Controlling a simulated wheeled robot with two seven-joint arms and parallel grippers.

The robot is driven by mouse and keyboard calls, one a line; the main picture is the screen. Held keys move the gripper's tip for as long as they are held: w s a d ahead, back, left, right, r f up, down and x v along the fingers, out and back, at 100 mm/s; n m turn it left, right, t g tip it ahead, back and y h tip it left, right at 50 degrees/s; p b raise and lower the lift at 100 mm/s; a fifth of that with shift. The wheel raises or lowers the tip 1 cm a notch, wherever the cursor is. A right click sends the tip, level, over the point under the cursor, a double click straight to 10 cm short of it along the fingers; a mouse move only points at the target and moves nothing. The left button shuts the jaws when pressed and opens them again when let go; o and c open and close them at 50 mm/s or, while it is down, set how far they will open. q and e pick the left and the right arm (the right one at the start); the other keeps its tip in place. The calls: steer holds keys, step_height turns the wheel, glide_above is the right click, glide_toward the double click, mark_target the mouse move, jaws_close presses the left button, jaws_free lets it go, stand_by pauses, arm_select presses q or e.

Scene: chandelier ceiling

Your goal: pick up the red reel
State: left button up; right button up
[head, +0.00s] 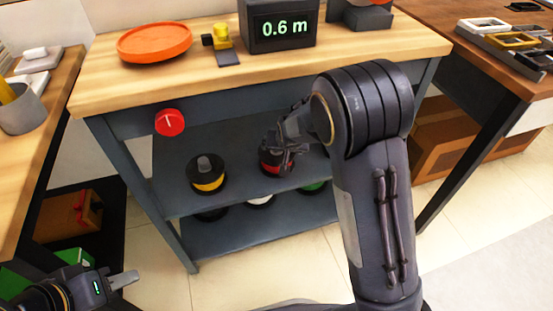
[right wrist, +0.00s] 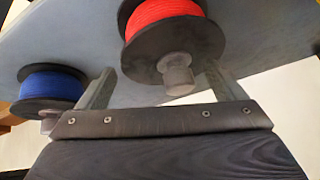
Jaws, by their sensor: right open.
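The red reel (head: 270,169) stands on the upper shelf of the grey bench, partly covered by my right gripper (head: 285,143). In the right wrist view the red reel (right wrist: 160,12) has a black flange and a grey knob (right wrist: 177,72). My right gripper (right wrist: 160,88) is open, its fingers on either side of that knob in the picture; contact cannot be told. My left gripper (head: 124,280) is low at the left, away from the reels; its finger gap is not clear.
A yellow reel (head: 207,176) stands left of the red one. A blue reel (right wrist: 52,84) is near my right gripper. A green reel (head: 313,187) and a white reel (head: 262,200) are lower down. The benchtop (head: 200,80) and a red knob (head: 169,122) are above the shelf.

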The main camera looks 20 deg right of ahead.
steer(key=shift+c, duration=0.2)
steer(key=c, duration=1.7)
steer(key=shift+o, duration=0.2)
steer(key=shift+r, duration=0.1)
